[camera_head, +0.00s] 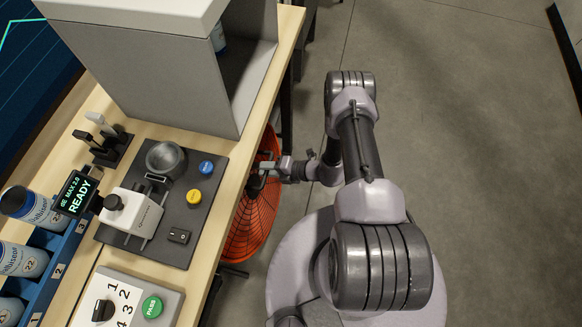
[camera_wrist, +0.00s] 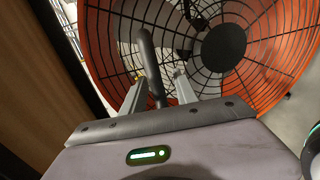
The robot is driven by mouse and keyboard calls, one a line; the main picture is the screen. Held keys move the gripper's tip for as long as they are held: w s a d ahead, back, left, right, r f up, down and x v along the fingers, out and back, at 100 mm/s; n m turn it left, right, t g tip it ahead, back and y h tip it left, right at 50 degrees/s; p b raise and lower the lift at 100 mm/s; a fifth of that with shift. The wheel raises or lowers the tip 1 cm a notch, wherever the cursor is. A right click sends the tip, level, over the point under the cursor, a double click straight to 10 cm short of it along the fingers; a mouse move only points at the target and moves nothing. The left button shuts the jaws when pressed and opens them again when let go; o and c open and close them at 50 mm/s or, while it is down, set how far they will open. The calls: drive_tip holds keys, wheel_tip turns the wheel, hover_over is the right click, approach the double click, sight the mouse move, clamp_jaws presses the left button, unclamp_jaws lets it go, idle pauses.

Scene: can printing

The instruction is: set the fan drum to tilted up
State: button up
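The fan drum (camera_head: 251,222) is orange with a dark wire grille and stands beside the workbench, partly under its right edge. From above, part of its grille shows; I cannot tell its exact tilt. In the wrist view, the drum (camera_wrist: 105,52) fills the upper part, with a round dark hub. A dark bar-like handle (camera_wrist: 147,52) rises in front of the grille. My gripper (camera_wrist: 163,82) has its fingers apart, one on each side of the handle, with a visible gap to the right finger. In the head view my gripper (camera_head: 268,167) is at the drum's upper right rim.
The workbench (camera_head: 208,240) stands left of the fan. It carries a grey cabinet (camera_head: 150,75), a printing machine (camera_head: 135,215), a can rack (camera_head: 60,250) and a PASS button panel (camera_head: 130,297). Open floor (camera_head: 460,110) lies to the right.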

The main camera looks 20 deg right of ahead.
drive_tip(key=p+v, duration=0.3)
drive_tip(key=v, duration=1.3)
drive_tip(key=shift+p, duration=0.3)
drive_tip(key=shift+s, duration=0.1)
drive_tip(key=w+a+r+n+g+h, duration=0.1)
drive_tip(key=w+a+r+n+g, duration=0.15)
drive_tip(key=r+n, duration=1)
drive_tip(key=w+a+r+n+g+h, duration=0.15)
drive_tip(key=r+n+g, duration=0.45)
drive_tip(key=r, duration=1.1)
drive_tip(key=s+a+r+n+t+h, duration=0.3)
drive_tip(key=s+r+n, duration=0.4)
drive_tip(key=n, duration=0.3)
drive_tip(key=s+a+r+n+t+h+b, duration=0.1)
drive_tip(key=s+a+r+n+t+h, duration=0.2)
drive_tip(key=s+r+n, duration=0.4)
wheel_tip(320, 180, up, 3)
drive_tip(key=n, duration=0.3)
drive_tip(key=shift+r+t, duration=0.2)
drive_tip(key=shift+t, duration=0.15)
